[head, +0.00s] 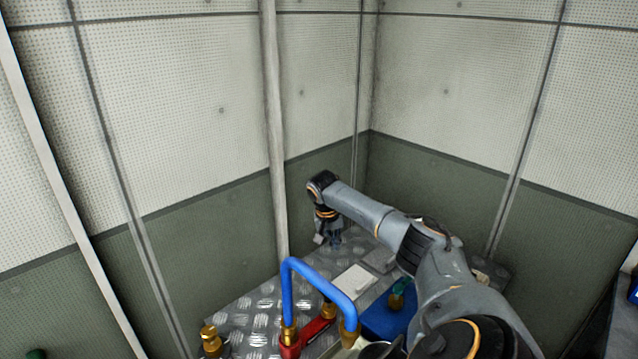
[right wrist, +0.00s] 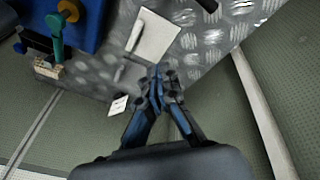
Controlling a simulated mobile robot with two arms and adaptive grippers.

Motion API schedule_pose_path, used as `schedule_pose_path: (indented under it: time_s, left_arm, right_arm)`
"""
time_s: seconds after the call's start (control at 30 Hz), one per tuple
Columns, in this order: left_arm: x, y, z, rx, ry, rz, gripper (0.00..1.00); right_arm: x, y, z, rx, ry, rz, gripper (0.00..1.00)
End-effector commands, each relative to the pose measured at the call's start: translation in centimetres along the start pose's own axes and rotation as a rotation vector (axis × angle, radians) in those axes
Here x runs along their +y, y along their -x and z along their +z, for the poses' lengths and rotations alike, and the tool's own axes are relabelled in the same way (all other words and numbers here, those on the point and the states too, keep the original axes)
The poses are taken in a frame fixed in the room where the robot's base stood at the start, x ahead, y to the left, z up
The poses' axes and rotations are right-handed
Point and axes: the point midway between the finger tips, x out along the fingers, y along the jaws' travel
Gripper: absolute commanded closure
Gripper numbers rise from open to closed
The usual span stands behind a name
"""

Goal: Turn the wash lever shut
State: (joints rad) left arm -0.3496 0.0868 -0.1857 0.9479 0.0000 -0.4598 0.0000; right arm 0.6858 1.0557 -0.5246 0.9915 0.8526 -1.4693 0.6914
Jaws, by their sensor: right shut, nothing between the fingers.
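My right gripper (head: 333,238) hangs over the far part of the metal tread-plate bench, shut and empty. Its closed fingers show in the right wrist view (right wrist: 157,88). A teal lever (head: 399,287) on a brass fitting stands at the blue box, to the right of the gripper and apart from it; it also shows at the upper left of the right wrist view (right wrist: 55,36). A red fitting (head: 318,328) sits at the foot of a blue bent pipe (head: 293,276). I cannot tell for certain which part is the wash lever. My left gripper is out of view.
A white plate (head: 353,279) lies on the tread-plate bench (head: 240,307). The blue box (head: 378,318) is partly behind my arm. A brass fitting (head: 211,338) stands at the bench's near left. A vertical pole (head: 275,140) and walls border the bench.

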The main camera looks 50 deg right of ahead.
Motion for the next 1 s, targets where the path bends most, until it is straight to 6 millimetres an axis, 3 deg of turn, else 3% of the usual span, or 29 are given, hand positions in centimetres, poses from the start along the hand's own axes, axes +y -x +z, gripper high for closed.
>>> schedule_pose_path:
  time_s: [0.03, 0.2, 0.4, 0.67, 1.0]
  left_arm:
    - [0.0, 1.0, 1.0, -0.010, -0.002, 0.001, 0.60]
    - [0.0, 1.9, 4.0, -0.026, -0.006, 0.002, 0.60]
    - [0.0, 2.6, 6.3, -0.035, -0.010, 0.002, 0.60]
    - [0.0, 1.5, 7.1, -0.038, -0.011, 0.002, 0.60]
    - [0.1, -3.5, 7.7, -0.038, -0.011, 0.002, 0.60]
  right_arm:
    - [-0.6, 0.7, 0.3, -0.006, -0.119, 0.014, 1.00]
    - [-2.2, 0.7, 1.3, 0.006, -0.526, 0.068, 1.00]
    - [-3.4, 0.6, 2.3, 0.034, -0.834, 0.107, 1.00]
    - [-3.7, -0.6, 2.6, 0.046, -0.920, 0.116, 1.00]
    - [-3.3, -4.5, 2.7, 0.046, -0.919, 0.114, 1.00]
